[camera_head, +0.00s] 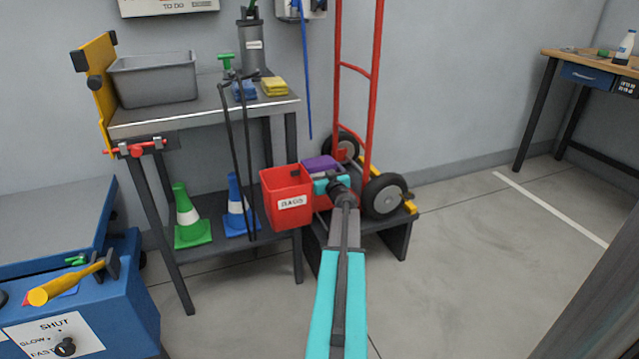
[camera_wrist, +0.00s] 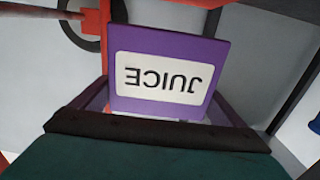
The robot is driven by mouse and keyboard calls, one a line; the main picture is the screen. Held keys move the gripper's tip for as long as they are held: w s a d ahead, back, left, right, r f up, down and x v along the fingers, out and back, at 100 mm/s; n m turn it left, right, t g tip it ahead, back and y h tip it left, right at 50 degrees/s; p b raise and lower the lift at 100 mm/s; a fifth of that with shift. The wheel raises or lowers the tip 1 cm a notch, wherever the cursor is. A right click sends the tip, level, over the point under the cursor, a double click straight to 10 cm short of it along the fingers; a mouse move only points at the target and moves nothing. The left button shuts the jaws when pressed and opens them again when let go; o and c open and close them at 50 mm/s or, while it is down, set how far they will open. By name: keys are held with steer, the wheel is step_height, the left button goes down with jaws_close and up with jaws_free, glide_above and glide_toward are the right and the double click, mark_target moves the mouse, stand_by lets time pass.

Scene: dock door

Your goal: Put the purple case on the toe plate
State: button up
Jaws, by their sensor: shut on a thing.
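The purple case (camera_head: 318,164) shows partly behind my gripper at the foot of the red hand truck (camera_head: 375,85). In the wrist view the case (camera_wrist: 214,62) fills the middle, its white JUICE label upside down. My gripper (camera_head: 327,184) is shut on the case; its teal and dark edge crosses the bottom of the wrist view. The toe plate is mostly hidden behind the gripper and the case. I cannot tell whether the case touches it.
A red bin (camera_head: 287,197) labelled RAGS hangs close to the left of my gripper. The hand truck's wheel (camera_head: 384,195) and a low dark stand (camera_head: 397,240) are just right. A steel bench (camera_head: 215,115) stands left. The floor to the right is clear.

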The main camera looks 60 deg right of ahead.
stand_by(0.3)
steer(key=shift+f+b, duration=0.9)
steer(key=shift+f, duration=1.6)
steer(key=shift+f+b, duration=0.2)
steer(key=shift+b, duration=0.2)
steer(key=o, duration=1.3)
steer(key=shift+c, duration=0.2)
steer(key=shift+r+p, duration=0.25)
steer(key=shift+p, duration=0.25)
steer(key=p+v, duration=0.2)
steer(key=v, duration=1)
